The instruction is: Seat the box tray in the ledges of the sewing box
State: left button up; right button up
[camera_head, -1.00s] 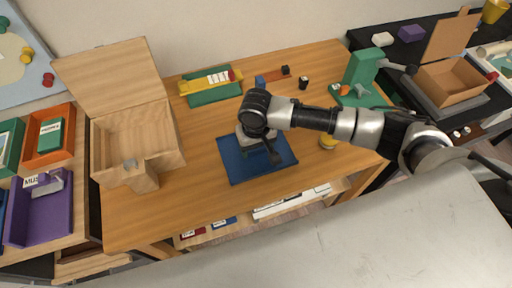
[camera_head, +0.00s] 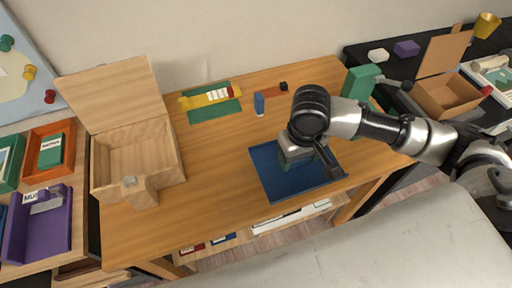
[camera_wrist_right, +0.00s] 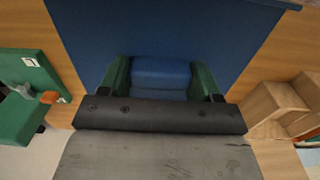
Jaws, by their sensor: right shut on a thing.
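The box tray (camera_head: 275,183) is a flat dark blue tray. My right gripper (camera_head: 303,152) is shut on its blue raised grip, which shows between the green finger pads in the right wrist view (camera_wrist_right: 160,74). The tray appears held above the table, right of the middle, roughly level. The sewing box (camera_head: 165,172) is pale wood and stands open at the table's left end, its lid tilted back. The tray is well to the right of it and apart from it. The ledges inside cannot be made out. My left gripper is not in view.
A wooden block with a grey piece (camera_head: 140,190) juts from the box's front. A green and yellow holder (camera_head: 212,100) and small blue block (camera_head: 259,104) stand at the back. A green device (camera_head: 360,82) stands right. Table between box and tray is clear.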

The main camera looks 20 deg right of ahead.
aim_at(137, 158)
jog(key=j+u, duration=0.2)
jog(key=j, duration=0.25)
jog(key=i+j+u, duration=0.15)
jog(key=j, duration=0.25)
jog(key=i+j+u, duration=0.2)
jog(key=j, duration=0.2)
